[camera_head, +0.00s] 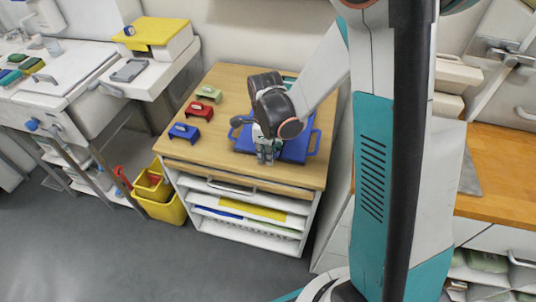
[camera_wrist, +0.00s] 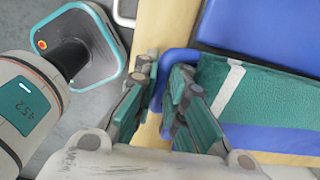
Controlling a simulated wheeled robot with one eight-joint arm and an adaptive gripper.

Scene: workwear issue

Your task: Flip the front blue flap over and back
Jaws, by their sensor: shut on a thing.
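A blue folding board (camera_head: 298,149) lies on the wooden top of the cabinet. In the wrist view, a green cloth with a white stripe (camera_wrist: 262,98) lies on it, with blue panels (camera_wrist: 262,24) on either side. A blue flap (camera_wrist: 270,138) shows along one edge of the cloth, and a blue loop handle (camera_wrist: 172,58) sticks out from the board. My gripper (camera_head: 265,157) is at the front left of the board. In the wrist view, its fingers (camera_wrist: 162,75) are closed around the blue loop. The wrist and fingers hide part of the board in the head view.
Green (camera_head: 209,93), red (camera_head: 198,111) and blue (camera_head: 184,132) small holders stand on the left of the wooden top (camera_head: 230,152). Open shelves (camera_head: 245,212) are below. A yellow bucket (camera_head: 158,203) stands on the floor at left. A sink counter is at far left.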

